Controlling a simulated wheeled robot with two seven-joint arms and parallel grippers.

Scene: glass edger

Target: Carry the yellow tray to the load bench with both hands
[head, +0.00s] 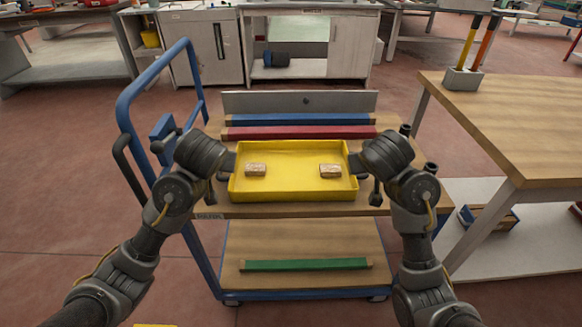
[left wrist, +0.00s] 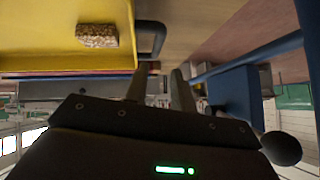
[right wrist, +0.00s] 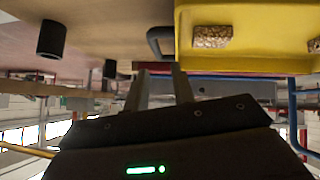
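The yellow tray (head: 292,187) lies level on the upper wooden shelf of a blue cart, with a small brown block (head: 256,169) near its left end and another (head: 330,170) near its right. My left gripper (head: 230,165) is at the tray's left end; in the left wrist view its fingers (left wrist: 158,78) are apart, just short of a dark handle (left wrist: 151,40). My right gripper (head: 358,165) is at the right end; in the right wrist view its fingers (right wrist: 162,72) are also apart, close to the other dark handle (right wrist: 160,42). Neither visibly clamps a handle.
The cart's blue push rail (head: 130,100) rises at left. Blue (head: 300,119) and red (head: 300,132) bars lie behind the tray, a green bar (head: 305,264) on the lower shelf. A wooden-topped bench (head: 520,125) stands close at right, bearing a tool holder (head: 461,82). Red floor is open at left.

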